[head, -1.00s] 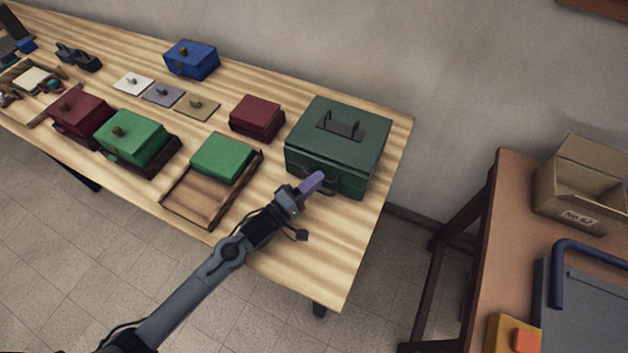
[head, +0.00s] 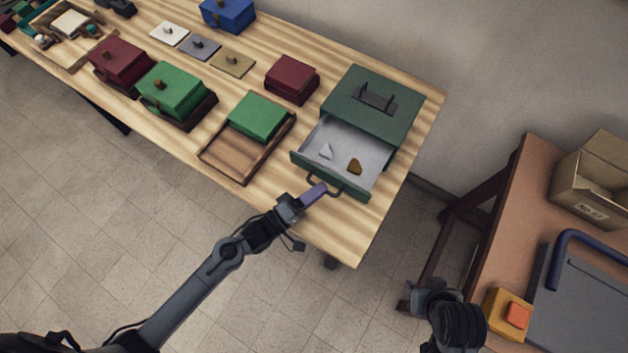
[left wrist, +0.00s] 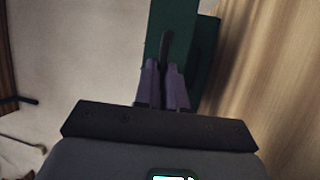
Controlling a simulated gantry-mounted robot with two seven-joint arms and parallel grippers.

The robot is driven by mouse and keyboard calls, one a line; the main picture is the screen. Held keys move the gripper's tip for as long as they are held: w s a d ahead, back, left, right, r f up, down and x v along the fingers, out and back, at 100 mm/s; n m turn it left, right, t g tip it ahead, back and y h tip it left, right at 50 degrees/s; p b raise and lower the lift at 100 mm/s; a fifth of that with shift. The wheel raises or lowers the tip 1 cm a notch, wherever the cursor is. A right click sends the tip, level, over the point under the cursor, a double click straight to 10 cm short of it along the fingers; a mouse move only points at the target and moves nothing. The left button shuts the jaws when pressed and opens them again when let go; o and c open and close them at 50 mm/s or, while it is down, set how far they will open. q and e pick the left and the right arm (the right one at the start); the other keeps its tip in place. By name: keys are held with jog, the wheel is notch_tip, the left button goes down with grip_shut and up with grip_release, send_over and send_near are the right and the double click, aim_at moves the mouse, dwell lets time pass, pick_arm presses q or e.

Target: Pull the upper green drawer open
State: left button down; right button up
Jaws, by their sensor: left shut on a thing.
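A dark green cabinet (head: 372,108) stands at the right end of the wooden table. Its drawer (head: 378,180) is pulled out toward the table's front edge. My left gripper (head: 316,192) is at the drawer front and shut on the dark drawer handle (head: 341,190). The handle (left wrist: 166,45) also shows between the fingers (left wrist: 163,80) in the left wrist view, with green behind it. My right gripper (head: 425,293) is at the lower right, and its jaws are unclear.
A brown tray (head: 226,163) with a green block (head: 258,115) sits left of the drawer. A maroon box (head: 292,78), a green box (head: 172,88) and a blue box (head: 228,13) stand farther left. A side table (head: 520,205) holds a cardboard box (head: 593,190).

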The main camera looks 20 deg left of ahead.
pick_arm(q)
jog(key=c, duration=1.2)
grip_release()
jog(key=v, duration=1)
jog(key=shift+s+a, duration=0.2)
jog(key=shift+s, duration=0.05)
jog(key=shift+s, duration=0.1)
